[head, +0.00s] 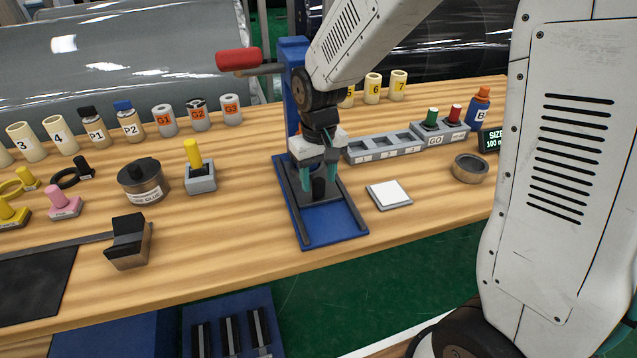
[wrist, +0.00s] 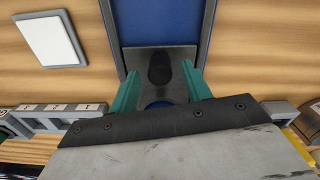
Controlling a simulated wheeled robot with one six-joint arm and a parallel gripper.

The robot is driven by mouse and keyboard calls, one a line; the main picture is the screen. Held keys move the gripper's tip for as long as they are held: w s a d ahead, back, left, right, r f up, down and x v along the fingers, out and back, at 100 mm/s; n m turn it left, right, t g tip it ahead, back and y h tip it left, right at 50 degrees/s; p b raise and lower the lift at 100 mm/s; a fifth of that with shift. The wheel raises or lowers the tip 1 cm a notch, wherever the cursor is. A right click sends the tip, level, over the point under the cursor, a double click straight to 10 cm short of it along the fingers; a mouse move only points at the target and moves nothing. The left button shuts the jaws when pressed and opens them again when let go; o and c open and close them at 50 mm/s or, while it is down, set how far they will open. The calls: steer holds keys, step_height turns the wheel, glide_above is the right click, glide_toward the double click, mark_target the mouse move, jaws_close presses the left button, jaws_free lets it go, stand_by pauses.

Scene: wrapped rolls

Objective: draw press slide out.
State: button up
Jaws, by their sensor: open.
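The press is a blue frame with a column (head: 293,60), a red lever handle (head: 238,59) and a blue base (head: 330,221) with dark side rails. A grey slide plate with an upright black knob (head: 319,187) sits between the rails; the slide (wrist: 158,60) and its knob (wrist: 159,72) also show in the wrist view. My gripper (head: 320,182) is open, its teal fingers pointing down on either side of the knob. In the wrist view the fingertips (wrist: 159,80) stand apart from the knob, with a gap on each side.
A white square pad (head: 389,194) lies right of the press, with a grey compartment tray (head: 385,149) behind it. A yellow-handled stamp in a grey block (head: 200,177) and a glue pot (head: 143,182) stand to the left. The blue base's front part is bare.

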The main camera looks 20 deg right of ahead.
steer(key=shift+f, duration=1.2)
